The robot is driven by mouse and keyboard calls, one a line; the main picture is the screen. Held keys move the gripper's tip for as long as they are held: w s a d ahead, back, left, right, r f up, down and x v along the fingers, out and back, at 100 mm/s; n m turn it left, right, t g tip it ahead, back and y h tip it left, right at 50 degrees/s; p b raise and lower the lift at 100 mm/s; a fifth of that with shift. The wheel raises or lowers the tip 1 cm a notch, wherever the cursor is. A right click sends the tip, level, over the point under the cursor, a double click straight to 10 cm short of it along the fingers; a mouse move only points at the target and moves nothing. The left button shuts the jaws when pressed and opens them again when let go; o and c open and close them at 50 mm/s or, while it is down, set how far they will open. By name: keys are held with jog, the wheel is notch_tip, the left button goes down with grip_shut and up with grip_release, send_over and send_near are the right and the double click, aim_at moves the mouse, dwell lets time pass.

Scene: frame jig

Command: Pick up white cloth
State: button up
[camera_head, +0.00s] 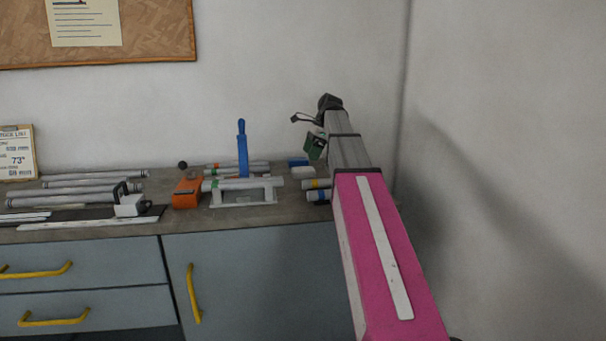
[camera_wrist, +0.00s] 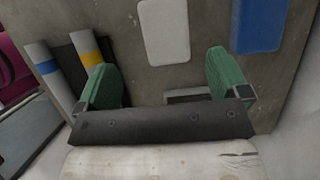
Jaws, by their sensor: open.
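The white cloth (camera_wrist: 165,32) is a small pale rounded rectangle lying flat on the grey worktop at the top middle of the wrist view. It also shows in the head view (camera_head: 302,172), near the worktop's right end. My gripper (camera_wrist: 160,66) has two green fingers spread wide apart with nothing between them. In the wrist view the cloth lies beyond the fingertips, roughly centred between them. In the head view my gripper (camera_head: 315,150) is above the worktop, just above the cloth's place in the picture. I see no contact with the cloth.
A blue block or cloth (camera_wrist: 258,25) lies right of the white one. Tubes with yellow (camera_wrist: 88,48) and blue (camera_wrist: 45,68) bands lie left. A white stand (camera_head: 243,201), orange object (camera_head: 186,194) and upright blue tool (camera_head: 242,150) are further left. Walls border the worktop.

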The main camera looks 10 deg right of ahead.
aim_at(303, 168)
jog(key=x, duration=0.8)
jog(key=shift+w, duration=0.3)
jog(key=shift+r, duration=0.1)
jog(key=c, duration=1)
